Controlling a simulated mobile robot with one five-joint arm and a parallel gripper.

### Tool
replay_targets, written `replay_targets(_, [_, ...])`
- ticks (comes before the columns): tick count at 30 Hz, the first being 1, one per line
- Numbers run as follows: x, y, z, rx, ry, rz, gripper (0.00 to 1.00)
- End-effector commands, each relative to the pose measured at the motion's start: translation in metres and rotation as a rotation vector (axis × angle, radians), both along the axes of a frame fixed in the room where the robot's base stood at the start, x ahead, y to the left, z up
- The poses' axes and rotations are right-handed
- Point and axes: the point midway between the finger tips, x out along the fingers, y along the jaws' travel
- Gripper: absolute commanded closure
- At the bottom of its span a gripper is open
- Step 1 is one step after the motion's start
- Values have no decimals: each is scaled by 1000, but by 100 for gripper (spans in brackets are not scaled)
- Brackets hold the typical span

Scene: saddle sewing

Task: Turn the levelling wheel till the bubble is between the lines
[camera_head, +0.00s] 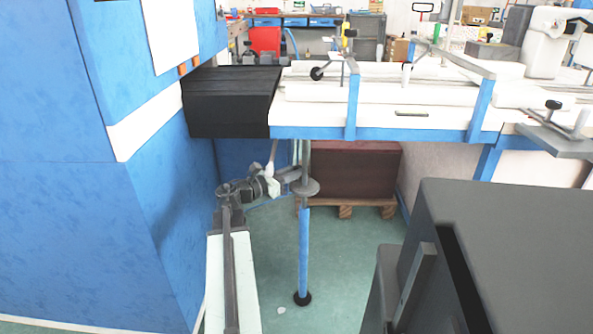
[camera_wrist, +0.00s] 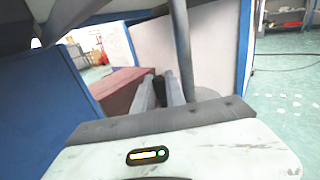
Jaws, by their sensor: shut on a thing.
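The levelling wheel (camera_head: 309,189) is a grey disc around the upright leg under the white table. In the wrist view the wheel (camera_wrist: 206,95) shows as a grey disc behind my right finger, beside the round post. My gripper (camera_head: 292,177) reaches to the wheel's left side. In the wrist view my gripper (camera_wrist: 159,92) is shut on a small dark piece, which looks like part of the wheel's edge or handle. The fingers partly hide it. I cannot make out the bubble or its lines in either view.
The table (camera_head: 345,133) stands above my arm. A blue cabinet (camera_head: 90,220) is close on the left. A dark red block (camera_head: 352,172) sits on a wooden pallet behind the leg. A dark grey box-shaped body (camera_head: 510,240) fills the lower right. Green floor is clear around the leg's foot.

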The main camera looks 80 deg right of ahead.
Motion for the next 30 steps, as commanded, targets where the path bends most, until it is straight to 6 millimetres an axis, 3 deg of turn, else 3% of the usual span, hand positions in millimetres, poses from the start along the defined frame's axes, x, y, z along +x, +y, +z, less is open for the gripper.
replay_targets(6, [2,8,0,-1,1,157,100])
replay_targets(16, [5,6,0,0,1,180,100])
replay_targets(17, [5,6,0,0,1,180,78])
replay_targets(18, [5,6,0,0,1,180,75])
replay_targets(30, [-3,8,0,0,0,166,75])
